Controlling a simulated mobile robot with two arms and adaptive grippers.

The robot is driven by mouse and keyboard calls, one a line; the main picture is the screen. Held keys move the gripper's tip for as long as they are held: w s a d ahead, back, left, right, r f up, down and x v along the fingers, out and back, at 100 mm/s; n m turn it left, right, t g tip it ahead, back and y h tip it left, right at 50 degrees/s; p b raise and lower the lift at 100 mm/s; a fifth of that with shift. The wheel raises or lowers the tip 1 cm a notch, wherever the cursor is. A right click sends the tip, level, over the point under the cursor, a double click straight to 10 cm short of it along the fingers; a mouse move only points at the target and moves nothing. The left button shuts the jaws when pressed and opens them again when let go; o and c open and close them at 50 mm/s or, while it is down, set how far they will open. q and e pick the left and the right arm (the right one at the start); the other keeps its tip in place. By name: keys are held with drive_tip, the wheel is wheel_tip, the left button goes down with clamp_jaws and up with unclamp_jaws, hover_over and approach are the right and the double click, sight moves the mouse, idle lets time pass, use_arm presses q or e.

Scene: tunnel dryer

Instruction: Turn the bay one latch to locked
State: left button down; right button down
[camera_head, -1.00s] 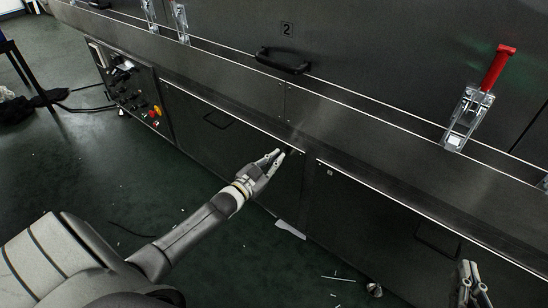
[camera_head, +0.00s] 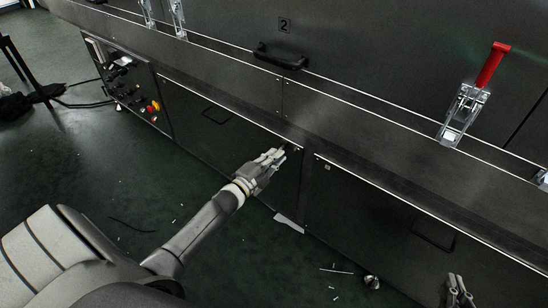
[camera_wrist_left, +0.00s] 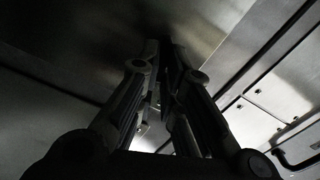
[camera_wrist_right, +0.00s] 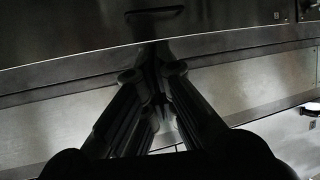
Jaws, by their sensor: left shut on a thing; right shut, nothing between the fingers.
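My left gripper (camera_head: 279,155) is shut at the upper right corner of a dark lower panel (camera_head: 225,140), beside the seam between two panels. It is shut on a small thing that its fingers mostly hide. This appears to be the bay one latch, but its shape and turn cannot be made out. In the left wrist view the fingers (camera_wrist_left: 166,55) come together against a dark surface. My right gripper (camera_head: 459,285) is shut and empty at the bottom right, low in front of the right lower panel. Its closed fingers also show in the right wrist view (camera_wrist_right: 156,60).
A clamp with a red handle (camera_head: 491,65) stands upright on the ledge at right. A black handle (camera_head: 280,57) sits under the plate marked 2. A control panel (camera_head: 128,85) with a red button is at left.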

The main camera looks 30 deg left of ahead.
use_arm(q)
drive_tip(key=shift+f+m+b, duration=0.15)
drive_tip(key=shift+m+b, duration=0.1)
drive_tip(key=shift+m, duration=0.7)
drive_tip(key=shift+f+m+b, duration=0.1)
drive_tip(key=shift+m+b, duration=0.15)
drive_tip(key=shift+m, duration=0.7)
use_arm(e)
drive_tip(key=shift+w+a+r+t+y, duration=0.2)
drive_tip(key=shift+w+r+t, duration=0.2)
drive_tip(key=shift+r, duration=0.35)
drive_tip(key=shift+w+a+r+t+y, duration=0.15)
drive_tip(key=shift+w+r+t, duration=0.1)
drive_tip(key=shift+r+t, duration=0.4)
drive_tip(key=shift+w+a+r+t+y, duration=0.1)
drive_tip(key=shift+w+a+r+t, duration=0.2)
drive_tip(key=shift+r, duration=0.5)
drive_tip(key=shift+d, duration=0.1)
use_arm(q)
drive_tip(key=c, duration=1.6)
unclamp_jaws()
drive_tip(key=shift+s, duration=0.1)
drive_tip(key=s, duration=1.1)
drive_tip(key=shift+s+a, duration=0.4)
drive_tip(key=shift+a, duration=0.05)
